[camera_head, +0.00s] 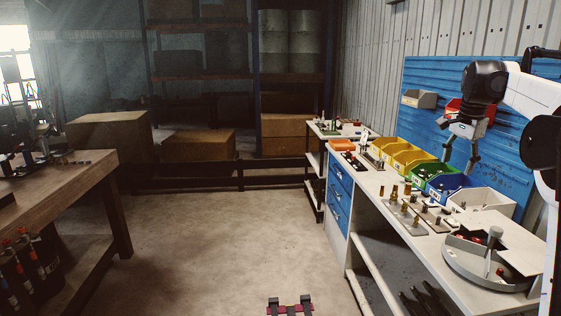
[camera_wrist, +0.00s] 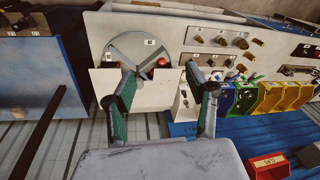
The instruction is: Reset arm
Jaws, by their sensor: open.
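My gripper (camera_head: 462,160) is raised above the right-hand workbench, in front of the blue wall panel (camera_head: 425,75). Its fingers are spread apart, with nothing between them. In the wrist view the two fingers of my gripper (camera_wrist: 160,90) stand apart, with the bench (camera_wrist: 100,47) beyond them. My white arm (camera_head: 520,95) comes in from the right edge of the head view.
Small bins (camera_head: 419,99) hang on the panel. A wooden table (camera_head: 50,190) stands left.

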